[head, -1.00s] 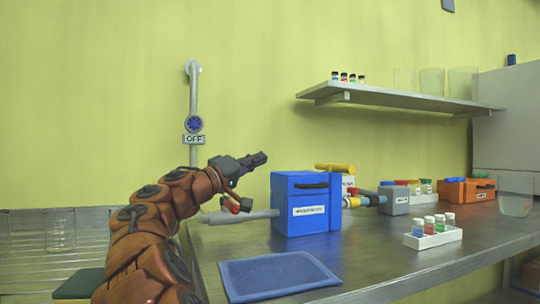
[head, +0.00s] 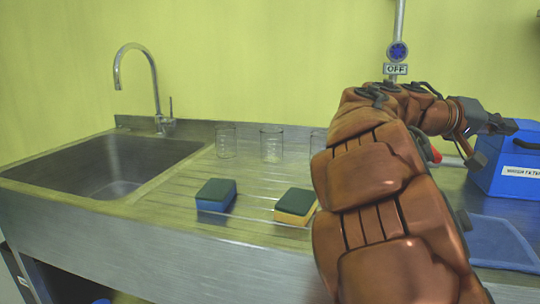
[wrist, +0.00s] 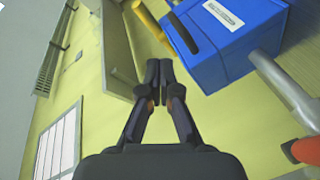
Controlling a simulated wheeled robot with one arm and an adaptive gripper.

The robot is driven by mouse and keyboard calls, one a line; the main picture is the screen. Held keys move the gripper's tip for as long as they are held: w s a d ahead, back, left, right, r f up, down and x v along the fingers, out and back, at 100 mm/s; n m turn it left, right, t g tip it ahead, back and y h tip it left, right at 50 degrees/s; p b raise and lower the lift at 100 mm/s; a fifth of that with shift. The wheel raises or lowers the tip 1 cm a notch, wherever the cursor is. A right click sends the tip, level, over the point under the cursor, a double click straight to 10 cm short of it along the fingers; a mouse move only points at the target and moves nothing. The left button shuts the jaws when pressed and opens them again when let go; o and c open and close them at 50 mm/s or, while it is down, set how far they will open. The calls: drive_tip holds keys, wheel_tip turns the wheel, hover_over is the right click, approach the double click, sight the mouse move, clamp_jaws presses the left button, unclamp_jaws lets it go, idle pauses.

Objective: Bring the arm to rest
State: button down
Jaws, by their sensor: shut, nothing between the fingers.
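My arm, in brown segmented covers, rises at the right of the head view. My gripper (head: 497,124) points right, in front of the blue box (head: 515,168) at the right edge. In the wrist view my gripper (wrist: 159,66) has its two dark fingers together with nothing between them. The blue box (wrist: 225,45) with a white label lies to the upper right of the fingers there, apart from them.
A steel sink (head: 105,165) with a tap (head: 150,85) is at the left. Glass beakers (head: 271,145) stand on the drainer behind a blue-green sponge (head: 215,196) and a yellow-green sponge (head: 295,205). A blue mat (head: 500,245) lies right of my arm.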

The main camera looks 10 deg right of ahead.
drive_tip(key=s+a+f+n+t+y+p, duration=0.1)
drive_tip(key=s+a+f+n+y+p, duration=0.1)
drive_tip(key=s+a+f+y+p, duration=0.45)
drive_tip(key=s+a+f+n+y+p, duration=0.1)
drive_tip(key=s+a+n+y+p, duration=0.2)
drive_tip(key=a+p, duration=0.45)
drive_tip(key=s+a+f+n+y+p, duration=0.1)
drive_tip(key=s+a+y+p, duration=0.2)
drive_tip(key=s+a+p, duration=0.3)
drive_tip(key=s+a+f+n+g+y+p, duration=0.1)
drive_tip(key=s+a+y+p, duration=0.3)
drive_tip(key=a, duration=0.9)
drive_tip(key=s+n+p, duration=0.1)
drive_tip(key=s+p, duration=0.2)
drive_tip(key=shift+s+a+p, duration=0.25)
drive_tip(key=shift+a+p, duration=0.05)
drive_tip(key=shift+a, duration=0.05)
drive_tip(key=shift+d, duration=0.2)
